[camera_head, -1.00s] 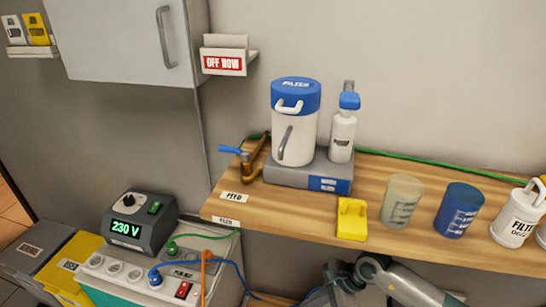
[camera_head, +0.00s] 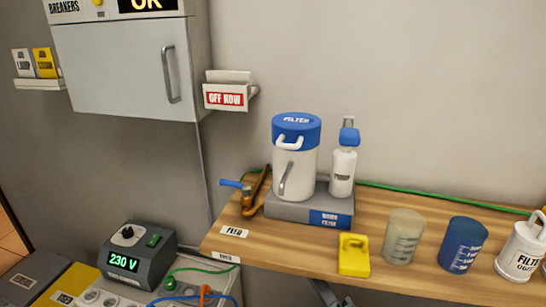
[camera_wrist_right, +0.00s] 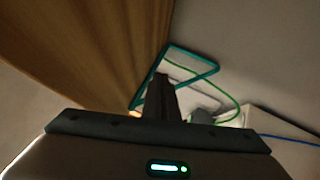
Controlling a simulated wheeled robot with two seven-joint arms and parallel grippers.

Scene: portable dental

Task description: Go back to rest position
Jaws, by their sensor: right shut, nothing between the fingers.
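My right gripper (camera_wrist_right: 163,85) shows only in the right wrist view. Its fingers are together with nothing between them, and it is in a dim area beside a wooden surface (camera_wrist_right: 100,40). In the head view no gripper shows; a small dark grey piece at the lower edge, below the counter, may be part of my arm. My left gripper is out of both views.
The wooden counter (camera_head: 310,245) holds a filter canister (camera_head: 297,165), a pump bottle (camera_head: 343,170), a yellow block (camera_head: 354,255), a clear cup (camera_head: 403,235), a blue cup (camera_head: 462,245) and a white jug (camera_head: 522,250). A 230 V unit (camera_head: 137,255) stands lower left. A green cable (camera_wrist_right: 235,100) runs near my right gripper.

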